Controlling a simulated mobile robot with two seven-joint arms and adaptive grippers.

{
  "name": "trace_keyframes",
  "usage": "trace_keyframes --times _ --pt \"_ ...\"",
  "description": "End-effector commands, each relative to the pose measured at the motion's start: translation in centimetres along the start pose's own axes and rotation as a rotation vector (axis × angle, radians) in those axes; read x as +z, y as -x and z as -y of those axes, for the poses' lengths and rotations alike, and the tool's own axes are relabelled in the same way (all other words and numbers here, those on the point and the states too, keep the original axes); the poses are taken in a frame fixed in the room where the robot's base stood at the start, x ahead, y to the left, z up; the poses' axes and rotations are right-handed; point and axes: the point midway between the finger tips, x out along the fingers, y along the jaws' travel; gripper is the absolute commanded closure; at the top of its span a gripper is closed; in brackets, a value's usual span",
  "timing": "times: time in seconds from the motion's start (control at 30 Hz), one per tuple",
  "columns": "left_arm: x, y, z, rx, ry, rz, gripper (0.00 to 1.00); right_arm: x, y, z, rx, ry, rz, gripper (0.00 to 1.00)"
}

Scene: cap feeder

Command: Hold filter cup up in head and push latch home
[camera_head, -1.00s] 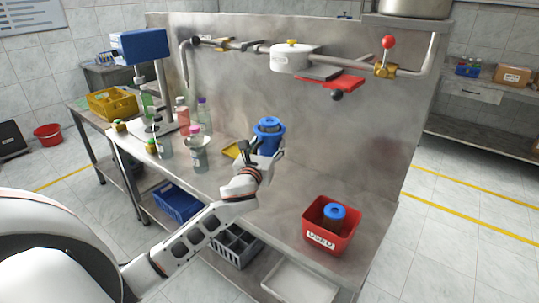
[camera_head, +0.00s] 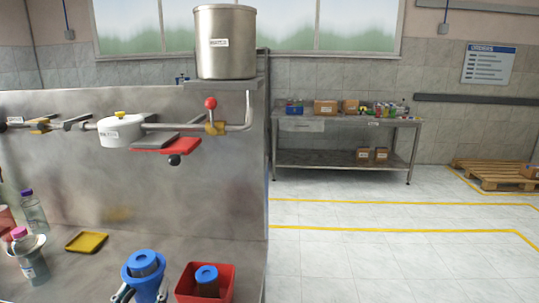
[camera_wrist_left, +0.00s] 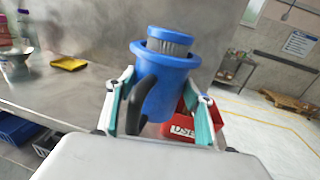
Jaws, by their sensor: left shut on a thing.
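The blue filter cup (camera_head: 145,268) with a grey ribbed insert is near the bottom of the head view. It also fills the middle of the left wrist view (camera_wrist_left: 165,78), with a black handle. My left gripper (camera_wrist_left: 160,110) is shut on the cup, one teal-padded finger on each side; only its fingertips (camera_head: 142,292) show in the head view. The white round head (camera_head: 121,131) with a yellow top hangs on the wall pipe, above the cup and apart from it. A red plate with a black knob (camera_head: 174,160), perhaps the latch, sticks out right of the head.
A red bin (camera_head: 187,292) holding another blue-topped cup (camera_head: 206,281) stands close right of the held cup. A yellow tray (camera_head: 87,242) and bottles are on the left. A red-balled valve (camera_head: 212,115) and steel tank (camera_head: 225,42) are right of the head.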

Motion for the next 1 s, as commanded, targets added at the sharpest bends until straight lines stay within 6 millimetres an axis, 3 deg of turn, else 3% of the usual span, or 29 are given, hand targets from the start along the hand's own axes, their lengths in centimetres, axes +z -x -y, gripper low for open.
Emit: trace_keyframes --times 0.1,0.3,1.0 --pt "-0.2 3.4 1.9 -0.04 0.0 -0.001 0.73 0.0 0.0 0.0 0.0 0.0 0.0 0.6" --pt "-0.1 6.4 3.5 -0.074 0.0 0.001 0.73 0.1 0.0 0.0 0.0 0.0 0.001 0.6" --pt "0.1 6.9 3.7 -0.08 -0.001 0.003 0.73 0.4 0.0 0.0 0.0 0.0 0.008 0.6"
